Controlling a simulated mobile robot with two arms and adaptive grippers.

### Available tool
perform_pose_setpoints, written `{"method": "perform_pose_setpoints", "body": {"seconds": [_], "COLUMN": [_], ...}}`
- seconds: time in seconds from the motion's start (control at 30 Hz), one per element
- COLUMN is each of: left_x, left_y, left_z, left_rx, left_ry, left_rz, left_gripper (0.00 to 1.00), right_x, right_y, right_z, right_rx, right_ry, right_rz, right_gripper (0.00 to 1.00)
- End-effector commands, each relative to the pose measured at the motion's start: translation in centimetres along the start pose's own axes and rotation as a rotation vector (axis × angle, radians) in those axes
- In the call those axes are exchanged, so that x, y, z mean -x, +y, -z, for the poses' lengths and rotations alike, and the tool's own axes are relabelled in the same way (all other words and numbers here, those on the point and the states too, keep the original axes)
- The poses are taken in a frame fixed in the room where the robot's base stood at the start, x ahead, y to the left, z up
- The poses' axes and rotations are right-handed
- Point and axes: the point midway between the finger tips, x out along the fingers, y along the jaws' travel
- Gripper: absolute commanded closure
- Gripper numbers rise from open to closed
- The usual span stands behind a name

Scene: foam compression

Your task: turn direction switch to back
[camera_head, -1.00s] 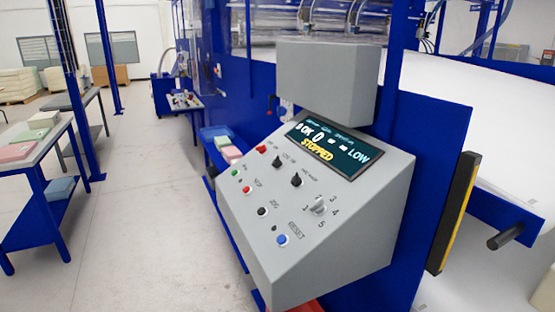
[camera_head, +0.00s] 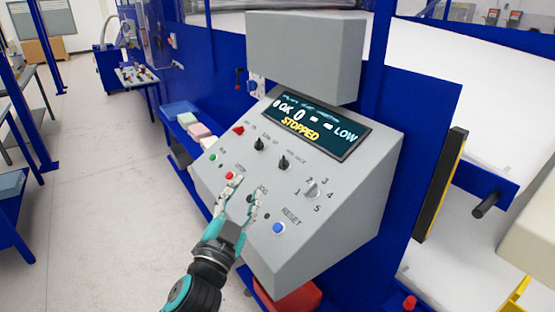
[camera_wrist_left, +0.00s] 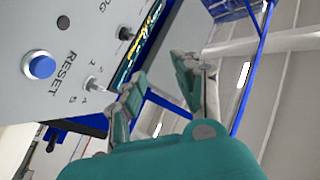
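The grey control panel (camera_head: 330,215) stands in front of me. Two black knobs sit on it below the display, an upper-left one (camera_head: 259,144) and a lower-right one (camera_head: 284,162); the small labels beside them are too blurred to read surely. A black knob also shows in the left wrist view (camera_wrist_left: 125,33). My left gripper (camera_head: 246,184) is in front of the panel's lower left part, near the red and JOG buttons, fingers spread and empty. Its fingers also show in the left wrist view (camera_wrist_left: 158,75). Whether it touches the panel is unclear. My right gripper is not seen.
The display (camera_head: 318,125) reads "STOPPED". A grey selector numbered 1 to 5 (camera_head: 312,187), a blue RESET button (camera_head: 279,228), a red switch (camera_head: 238,129) and a green button (camera_head: 212,157) are close by. A grey box (camera_head: 303,55) overhangs the display.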

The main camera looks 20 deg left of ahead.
Motion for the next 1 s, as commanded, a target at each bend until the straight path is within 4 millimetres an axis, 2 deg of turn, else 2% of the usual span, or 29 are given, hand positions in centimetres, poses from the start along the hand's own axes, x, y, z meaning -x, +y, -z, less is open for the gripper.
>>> {"method": "perform_pose_setpoints", "body": {"seconds": [0.03,0.17,0.2,0.3,0.4,0.47,0.53,0.63,0.73,0.8,0.9,1.0], "left_x": [-0.9,-1.9,-1.7,-0.4,1.0,1.4,1.0,-0.8,-3.3,-4.7,-5.9,-6.3], "left_y": [-0.7,-1.1,-0.8,1.2,4.1,5.8,6.9,6.5,3.4,0.4,-3.6,-6.0], "left_z": [2.8,10.9,13.7,19.3,21.8,21.6,20.1,16.5,12.6,10.4,8.4,7.4], "left_rx": [-0.042,-0.193,-0.261,-0.476,-0.74,-0.916,-1.136,-1.45,-1.711,-1.84,-1.95,-1.996], "left_ry": [0.109,0.449,0.572,0.87,1.099,1.188,1.237,1.193,1.027,0.877,0.684,0.561], "left_rz": [0.012,0.012,-0.001,-0.076,-0.207,-0.307,-0.441,-0.649,-0.841,-0.948,-1.05,-1.104], "left_gripper": [0.68,0.68,0.68,0.68,0.68,0.68,0.68,0.68,0.68,0.68,0.68,0.68], "right_x": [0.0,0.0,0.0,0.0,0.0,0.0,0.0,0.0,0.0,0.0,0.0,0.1], "right_y": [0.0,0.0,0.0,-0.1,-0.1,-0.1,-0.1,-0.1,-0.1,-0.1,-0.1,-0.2], "right_z": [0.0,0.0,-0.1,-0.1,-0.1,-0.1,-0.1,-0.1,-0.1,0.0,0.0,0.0], "right_rx": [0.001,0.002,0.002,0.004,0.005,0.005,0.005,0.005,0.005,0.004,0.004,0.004], "right_ry": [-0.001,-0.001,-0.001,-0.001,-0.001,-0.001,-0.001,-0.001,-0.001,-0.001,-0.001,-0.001], "right_rz": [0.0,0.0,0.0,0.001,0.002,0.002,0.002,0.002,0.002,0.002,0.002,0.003], "right_gripper": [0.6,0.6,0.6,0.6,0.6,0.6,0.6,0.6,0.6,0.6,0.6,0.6]}}
